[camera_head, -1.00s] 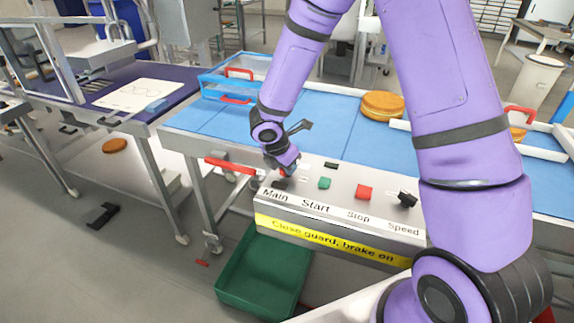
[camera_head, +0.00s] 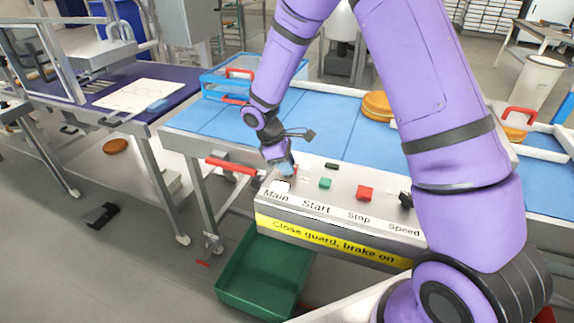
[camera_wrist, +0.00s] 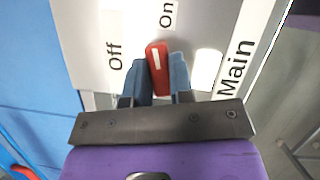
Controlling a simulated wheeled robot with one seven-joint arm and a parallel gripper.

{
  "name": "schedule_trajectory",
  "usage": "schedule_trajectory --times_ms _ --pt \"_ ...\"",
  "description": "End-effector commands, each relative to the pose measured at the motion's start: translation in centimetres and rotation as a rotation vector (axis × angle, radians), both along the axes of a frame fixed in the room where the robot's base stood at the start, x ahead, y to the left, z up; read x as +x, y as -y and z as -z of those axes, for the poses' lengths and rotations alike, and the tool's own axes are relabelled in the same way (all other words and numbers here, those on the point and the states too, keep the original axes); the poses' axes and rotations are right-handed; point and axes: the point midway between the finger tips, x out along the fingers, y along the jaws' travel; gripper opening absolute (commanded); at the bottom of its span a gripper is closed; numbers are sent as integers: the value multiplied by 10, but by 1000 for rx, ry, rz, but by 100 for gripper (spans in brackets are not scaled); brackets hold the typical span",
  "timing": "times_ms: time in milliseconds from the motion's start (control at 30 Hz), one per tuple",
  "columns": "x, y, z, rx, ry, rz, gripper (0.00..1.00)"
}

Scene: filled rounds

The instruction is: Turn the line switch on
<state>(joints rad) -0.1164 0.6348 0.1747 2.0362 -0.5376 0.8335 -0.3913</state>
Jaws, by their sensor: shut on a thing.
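The red line switch handle (camera_wrist: 157,68) shows in the wrist view on the panel marked Main. Its white mark faces up the picture, close to the word On and to the right of the word Off. My gripper (camera_wrist: 159,82) has its two blue fingers on either side of the handle and is shut on it. In the head view my gripper (camera_head: 284,169) is at the left end of the grey control panel (camera_head: 340,203), above the word Main. It hides most of the handle there.
On the same panel are a green Start button (camera_head: 325,183), a red Stop button (camera_head: 365,193) and a black Speed knob (camera_head: 405,200). A blue conveyor (camera_head: 340,130) lies behind. A green crate (camera_head: 262,275) stands on the floor in front.

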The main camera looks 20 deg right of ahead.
Motion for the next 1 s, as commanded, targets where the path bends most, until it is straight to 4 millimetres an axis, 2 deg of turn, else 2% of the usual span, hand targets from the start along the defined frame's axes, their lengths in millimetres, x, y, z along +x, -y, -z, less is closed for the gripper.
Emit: schedule_trajectory --times_ms 400,1000 --pt "1 0 0 1 2 224 0" --pt "1 1 0 0 2 271 0"
